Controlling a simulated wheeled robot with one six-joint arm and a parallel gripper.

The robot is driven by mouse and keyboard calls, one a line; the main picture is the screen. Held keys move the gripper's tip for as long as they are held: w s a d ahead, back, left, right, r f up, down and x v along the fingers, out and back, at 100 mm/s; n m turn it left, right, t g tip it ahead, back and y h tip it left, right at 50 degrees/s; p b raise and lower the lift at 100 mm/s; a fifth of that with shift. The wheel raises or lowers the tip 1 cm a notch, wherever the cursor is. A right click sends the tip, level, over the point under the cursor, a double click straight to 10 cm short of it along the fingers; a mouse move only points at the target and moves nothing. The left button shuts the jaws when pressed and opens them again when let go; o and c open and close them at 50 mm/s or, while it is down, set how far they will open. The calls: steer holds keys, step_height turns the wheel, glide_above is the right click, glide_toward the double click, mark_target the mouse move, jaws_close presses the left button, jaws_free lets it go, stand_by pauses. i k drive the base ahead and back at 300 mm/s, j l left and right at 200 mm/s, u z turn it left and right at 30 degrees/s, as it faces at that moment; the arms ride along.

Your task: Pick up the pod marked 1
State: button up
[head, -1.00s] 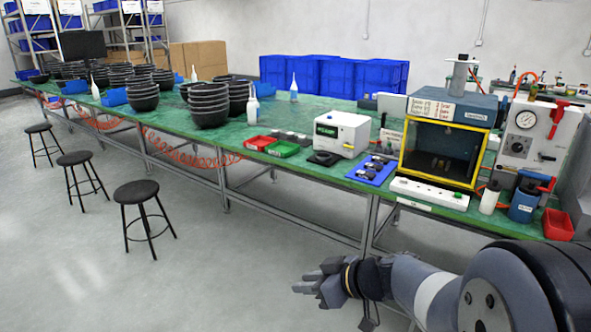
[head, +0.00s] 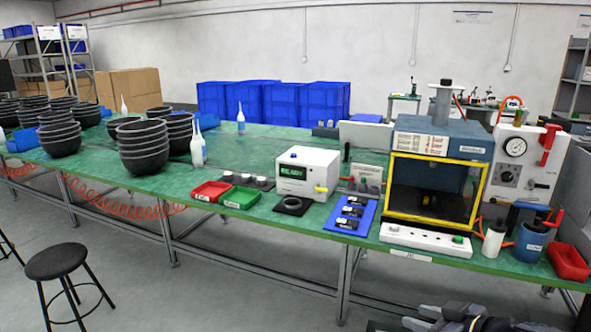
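Three small dark pods with pale marks sit in a row on a blue mat (head: 368,219) in the head view: a back one (head: 356,201), a middle one (head: 351,211) and a front one (head: 347,223). Their marks are too small to read, so I cannot tell which is marked 1. My gripper (head: 420,316) is low at the bottom edge, in front of the bench and below the mat, far from the pods. Its fingers look apart with nothing between them; part of it is cut off by the frame.
A stool (head: 55,262) stands left.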

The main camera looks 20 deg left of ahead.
mark_target(246, 179)
steer(key=i+j+z, duration=0.1)
steer(key=j, duration=0.3)
steer(key=i+j+z, duration=0.1)
steer(key=j, duration=0.35)
steer(key=i+j+z, duration=0.15)
steer(key=j, duration=0.3)
steer(key=i+j+z, duration=0.1)
steer(key=j, duration=0.35)
steer(key=i+j+z, duration=0.1)
steer(key=j, duration=0.35)
steer(key=i+j+z, duration=0.1)
steer(key=j, duration=0.35)
steer(key=i+j, duration=0.1)
steer(key=j, duration=0.3)
steer(key=i+j, duration=0.1)
steer(key=j, duration=0.75)
steer(key=i+j, duration=0.15)
steer(key=j, duration=0.25)
steer(key=i+j, duration=0.1)
steer(key=j, duration=0.35)
